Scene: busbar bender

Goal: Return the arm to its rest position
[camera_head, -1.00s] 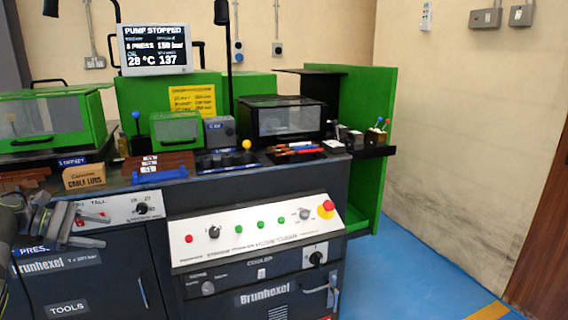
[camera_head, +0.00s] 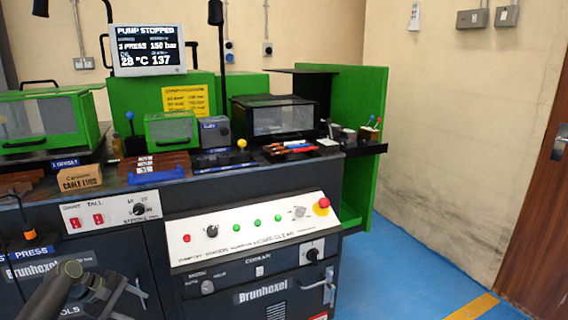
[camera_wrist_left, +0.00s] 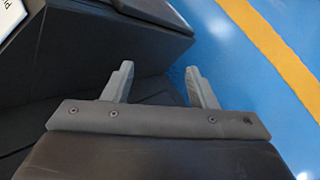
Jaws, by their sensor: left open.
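My left gripper (camera_wrist_left: 160,78) is open in the left wrist view, its two grey fingers spread apart with nothing between them. Beyond the fingers are dark panels and blue floor. In the head view a dark part of my left arm (camera_head: 62,292) is low at the left, in front of the lower cabinet of the bender bench. I cannot make out the fingertips clearly there. My right gripper is in neither view.
The control panel (camera_head: 250,232) with its red stop button (camera_head: 321,206) fronts the bench. The blue floor (camera_head: 415,275) at the right is clear.

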